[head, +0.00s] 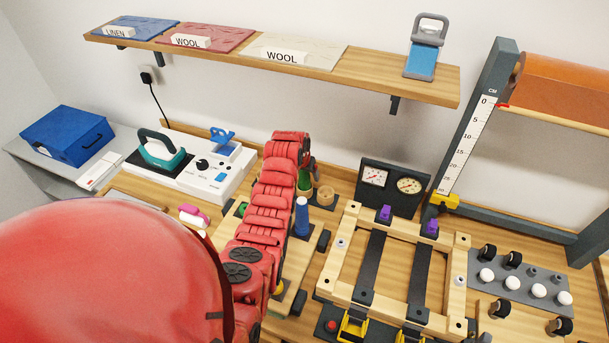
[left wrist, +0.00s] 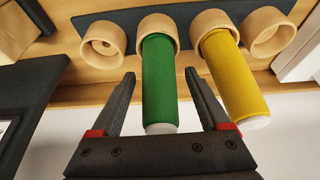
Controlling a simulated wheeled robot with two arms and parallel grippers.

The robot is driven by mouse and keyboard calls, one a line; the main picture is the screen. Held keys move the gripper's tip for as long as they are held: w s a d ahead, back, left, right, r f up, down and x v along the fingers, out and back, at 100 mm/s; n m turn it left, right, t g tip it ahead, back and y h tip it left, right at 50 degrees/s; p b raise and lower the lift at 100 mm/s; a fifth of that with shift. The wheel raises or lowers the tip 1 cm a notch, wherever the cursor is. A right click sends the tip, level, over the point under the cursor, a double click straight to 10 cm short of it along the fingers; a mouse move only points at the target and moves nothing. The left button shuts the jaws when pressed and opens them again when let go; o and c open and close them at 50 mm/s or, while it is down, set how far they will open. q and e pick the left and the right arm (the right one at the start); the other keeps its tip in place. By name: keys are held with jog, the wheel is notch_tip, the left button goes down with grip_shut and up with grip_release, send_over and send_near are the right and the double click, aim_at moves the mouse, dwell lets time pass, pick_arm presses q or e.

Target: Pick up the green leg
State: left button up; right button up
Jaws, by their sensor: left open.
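The green leg (left wrist: 160,85) is a green cylinder with a pale end, standing in a round wooden cup (left wrist: 158,24) in the left wrist view. My left gripper (left wrist: 159,73) is open, with one finger on each side of the green leg and gaps visible between. In the head view the green leg (head: 305,182) shows as a small green piece beside my red arm, partly hidden. The gripper's fingers are mostly hidden there. My right gripper is not in view.
A yellow leg (left wrist: 235,75) stands in the cup right of the green one, close to my right-hand finger. Empty cups (left wrist: 104,38) flank them. A blue leg (head: 302,217) stands nearer in the head view. A wooden frame (head: 350,230) with black straps lies to the right.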

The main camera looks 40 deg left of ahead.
pick_arm(q)
jog(key=shift+w+f, duration=0.2)
jog(key=shift+f, duration=0.3)
grip_shut()
